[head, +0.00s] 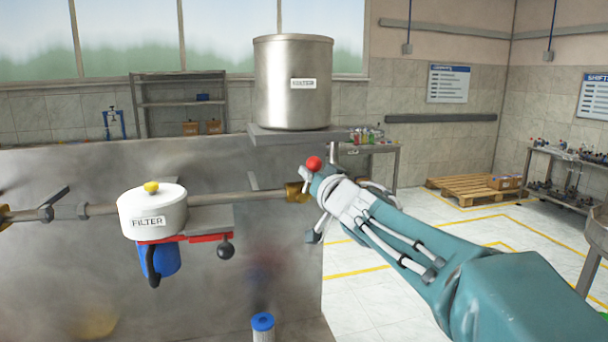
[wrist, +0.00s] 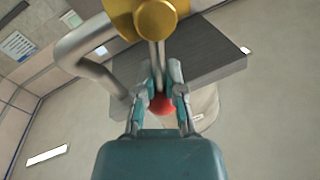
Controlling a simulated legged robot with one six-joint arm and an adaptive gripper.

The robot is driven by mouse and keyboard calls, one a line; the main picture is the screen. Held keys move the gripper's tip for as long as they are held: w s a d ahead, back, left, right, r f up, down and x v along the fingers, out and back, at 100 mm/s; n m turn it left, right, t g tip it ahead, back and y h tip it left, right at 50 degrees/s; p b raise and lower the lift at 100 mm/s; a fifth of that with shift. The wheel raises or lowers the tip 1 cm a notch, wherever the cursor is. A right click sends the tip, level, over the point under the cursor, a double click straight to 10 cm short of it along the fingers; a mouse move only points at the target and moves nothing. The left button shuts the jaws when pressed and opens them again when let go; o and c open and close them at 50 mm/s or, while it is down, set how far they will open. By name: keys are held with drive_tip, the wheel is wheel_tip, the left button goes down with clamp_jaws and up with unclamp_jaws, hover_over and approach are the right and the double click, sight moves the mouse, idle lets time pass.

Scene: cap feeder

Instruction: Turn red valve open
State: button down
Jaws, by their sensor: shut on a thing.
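The valve's brass body (wrist: 155,18) is at the top of the wrist view, with a thin metal lever running from it to a red ball knob (wrist: 160,104). My gripper (wrist: 159,78) is shut on this red-knobbed lever, one finger on each side. In the head view the red knob (head: 314,163) stands out at the tip of my gripper (head: 320,184). The brass fitting (head: 297,192) is just left of it at the pipe's end. My fingers hide most of the lever in the head view.
A white filter housing (head: 150,210) with a yellow knob sits on the pipe (head: 250,198) to the left. A steel tank (head: 293,85) stands on a shelf (head: 290,137) above my gripper. A blue-topped cartridge (head: 263,325) is below. Open floor lies to the right.

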drive_tip(key=shift+w+d+f+m+t+h, duration=0.2)
drive_tip(key=shift+d+f+m+t, duration=0.2)
drive_tip(key=shift+m, duration=1.1)
drive_tip(key=shift+w+d+f+m+t+h, duration=0.1)
drive_tip(key=shift+d+f+m+t+h, duration=0.3)
drive_tip(key=shift+m, duration=1.1)
drive_tip(key=shift+w+d+f+m+t, duration=0.1)
drive_tip(key=shift+d+f+m, duration=0.35)
drive_tip(key=shift+m, duration=1.05)
drive_tip(key=shift+d+r, duration=0.1)
drive_tip(key=shift+d, duration=0.1)
drive_tip(key=c, duration=0.8)
unclamp_jaws()
drive_tip(key=shift+o, duration=0.7)
drive_tip(key=shift+d, duration=0.15)
drive_tip(key=shift+a, duration=0.2)
